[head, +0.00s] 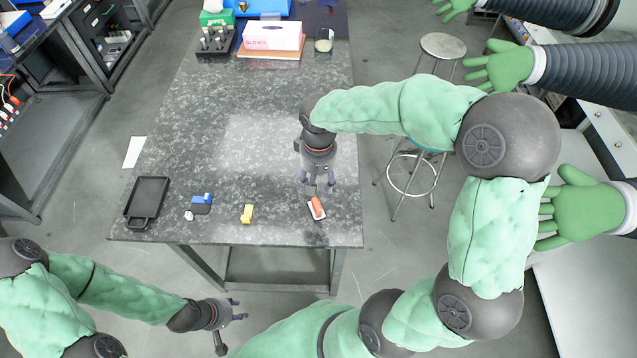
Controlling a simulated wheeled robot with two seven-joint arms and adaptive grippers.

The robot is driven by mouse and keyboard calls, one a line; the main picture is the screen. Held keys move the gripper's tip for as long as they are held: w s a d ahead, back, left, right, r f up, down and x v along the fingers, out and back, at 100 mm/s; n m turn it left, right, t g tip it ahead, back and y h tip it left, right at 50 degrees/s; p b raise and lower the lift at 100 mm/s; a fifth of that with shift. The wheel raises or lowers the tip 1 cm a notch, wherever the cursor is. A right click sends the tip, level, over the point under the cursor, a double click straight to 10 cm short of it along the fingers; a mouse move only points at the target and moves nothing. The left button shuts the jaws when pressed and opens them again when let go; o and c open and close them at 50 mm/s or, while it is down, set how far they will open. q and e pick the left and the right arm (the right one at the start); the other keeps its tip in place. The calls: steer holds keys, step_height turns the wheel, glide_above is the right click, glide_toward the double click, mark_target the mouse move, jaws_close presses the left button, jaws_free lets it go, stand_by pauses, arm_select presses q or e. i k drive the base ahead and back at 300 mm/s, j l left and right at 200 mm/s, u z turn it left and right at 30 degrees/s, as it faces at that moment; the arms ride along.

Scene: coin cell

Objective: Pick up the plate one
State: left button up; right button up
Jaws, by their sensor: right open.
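No object here is clearly marked as plate one. Small parts lie along the front of the speckled grey table (190,125): a blue and dark block (202,203), a yellow piece (247,213), a small white piece (189,215) and an orange piece on a dark and white base (317,208). My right gripper (319,186) is open and empty, pointing down just behind the orange piece and apart from it in the picture. My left gripper (240,310) is off the table's front edge with nothing visible in it; its finger opening is unclear.
A black tray (133,223) lies at the table's front left. A glove box (272,36), a dark rack (215,42) and a glass cup (323,42) stand at the back. The table's middle is clear. A round stool (443,46) and green gloves (500,66) are at the right.

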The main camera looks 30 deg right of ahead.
mark_target(196, 208)
steer(key=i+j+z, duration=0.15)
steer(key=j, duration=0.25)
steer(key=i+j+z, duration=0.1)
steer(key=j, duration=0.3)
steer(key=i+j+z, duration=0.15)
steer(key=j, duration=0.3)
steer(key=i+j+z, duration=0.1)
steer(key=j, duration=0.35)
steer(key=i+l, duration=0.05)
